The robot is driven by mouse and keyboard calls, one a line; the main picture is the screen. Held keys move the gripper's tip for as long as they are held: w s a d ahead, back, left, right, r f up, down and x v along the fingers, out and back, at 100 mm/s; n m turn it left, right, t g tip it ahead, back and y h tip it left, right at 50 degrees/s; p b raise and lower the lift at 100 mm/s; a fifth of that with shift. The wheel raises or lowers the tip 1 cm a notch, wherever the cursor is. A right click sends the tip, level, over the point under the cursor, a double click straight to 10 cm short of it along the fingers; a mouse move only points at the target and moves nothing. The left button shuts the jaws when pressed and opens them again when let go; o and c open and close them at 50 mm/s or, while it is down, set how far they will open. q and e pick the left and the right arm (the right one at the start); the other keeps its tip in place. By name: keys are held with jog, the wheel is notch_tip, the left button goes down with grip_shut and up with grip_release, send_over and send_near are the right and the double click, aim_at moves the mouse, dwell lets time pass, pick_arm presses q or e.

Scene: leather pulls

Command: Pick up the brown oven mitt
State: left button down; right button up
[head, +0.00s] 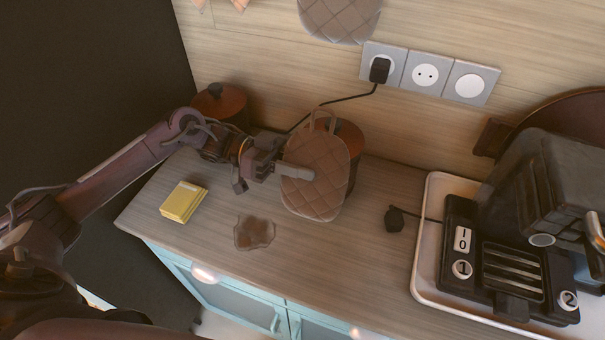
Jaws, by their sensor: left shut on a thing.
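The brown oven mitt (318,190) is a quilted pad with a loop at its top. It is upright above the counter, in front of a brown pot. My left gripper (283,172) reaches it from the left and is shut on it, with one finger lying across its front face. The other finger is hidden. I cannot tell whether the mitt's lower edge touches the counter. My right gripper is not in the head view.
A lidded brown pot (221,101) stands at the back left, another (352,139) behind the mitt. A yellow block (183,201) and a brown stain-like patch (254,232) lie on the counter (300,270). A black machine (500,260) sits on a white tray (424,262) at right.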

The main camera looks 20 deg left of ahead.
aim_at(302, 158)
pick_arm(q)
notch_tip(302, 158, up, 17)
jog(key=b, duration=0.1)
jog(key=shift+r, duration=0.15)
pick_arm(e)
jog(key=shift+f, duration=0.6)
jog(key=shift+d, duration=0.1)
